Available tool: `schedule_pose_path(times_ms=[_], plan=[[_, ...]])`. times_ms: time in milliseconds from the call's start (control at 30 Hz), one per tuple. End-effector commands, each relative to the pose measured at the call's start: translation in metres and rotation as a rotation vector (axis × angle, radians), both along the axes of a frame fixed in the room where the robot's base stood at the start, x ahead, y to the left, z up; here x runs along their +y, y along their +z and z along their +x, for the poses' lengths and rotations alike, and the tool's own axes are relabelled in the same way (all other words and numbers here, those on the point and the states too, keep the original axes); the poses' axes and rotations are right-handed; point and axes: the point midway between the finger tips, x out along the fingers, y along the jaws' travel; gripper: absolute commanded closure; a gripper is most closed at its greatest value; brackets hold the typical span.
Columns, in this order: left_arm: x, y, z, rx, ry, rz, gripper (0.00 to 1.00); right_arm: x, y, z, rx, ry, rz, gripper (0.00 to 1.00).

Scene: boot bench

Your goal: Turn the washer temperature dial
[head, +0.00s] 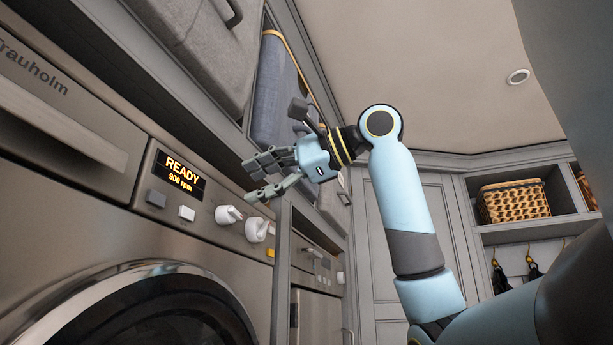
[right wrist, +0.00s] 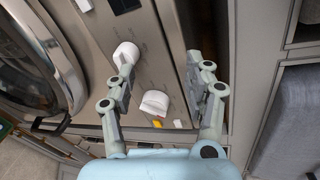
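The washer (head: 120,225) stands at the left in the head view, with a lit display (head: 179,175) reading READY and 900 rpm. Two white dials, a left one (head: 229,214) and a right one (head: 258,229), stick out of its panel. I cannot read which sets temperature. My right gripper (head: 268,155) is open and empty, above and beside the dials. In the right wrist view one dial (right wrist: 127,52) is close to the left finger and the other dial (right wrist: 153,102) shows between the spread fingers. Contact cannot be told. My left gripper is out of view.
A second appliance (head: 318,285) is to the right. A wicker basket (head: 514,201) sits on a far shelf.

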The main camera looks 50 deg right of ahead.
Motion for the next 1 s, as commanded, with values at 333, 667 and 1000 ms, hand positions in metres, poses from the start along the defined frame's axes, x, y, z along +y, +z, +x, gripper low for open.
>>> schedule_pose_path(times_ms=[333, 667, 1000], plan=[[0.000, -0.017, -0.001, 0.001, 0.000, 0.000, 0.60, -0.011, -0.002, -0.025, 0.003, 0.001, -0.001, 0.47], [0.001, -0.030, -0.002, 0.002, 0.000, 0.001, 0.60, -0.022, -0.002, -0.048, 0.003, 0.000, 0.000, 0.47], [0.001, -0.042, -0.002, 0.004, -0.001, 0.001, 0.60, -0.033, -0.001, -0.072, 0.004, 0.000, -0.001, 0.47]])
